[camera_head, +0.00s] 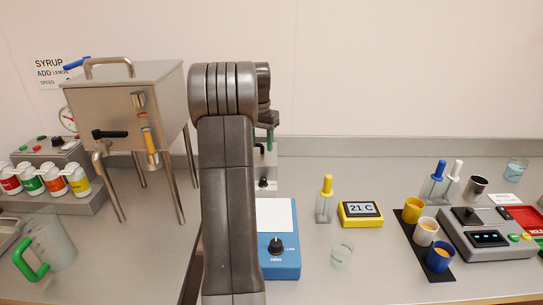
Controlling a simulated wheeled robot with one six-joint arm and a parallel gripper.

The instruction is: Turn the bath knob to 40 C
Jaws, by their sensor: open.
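A blue box (284,268) with a white top plate (276,218) stands on the bench just right of my arm. A black knob (276,245) is on its sloped front, with small marks too fine to read; its setting cannot be told. A yellow display unit (360,213) to the right reads 21 C. My gripper (268,138) is mostly hidden behind my own arm; only a part shows, above and behind the blue box and apart from the knob. It is open, and I see nothing held.
A glass beaker (342,253) and a yellow-topped bottle (324,202) stand right of the blue box. A black tray (440,268) with colored cups and a grey scale-like device (490,238) lie farther right. A steel hopper (120,105) on legs stands left. A partly hidden device (264,180) stands behind.

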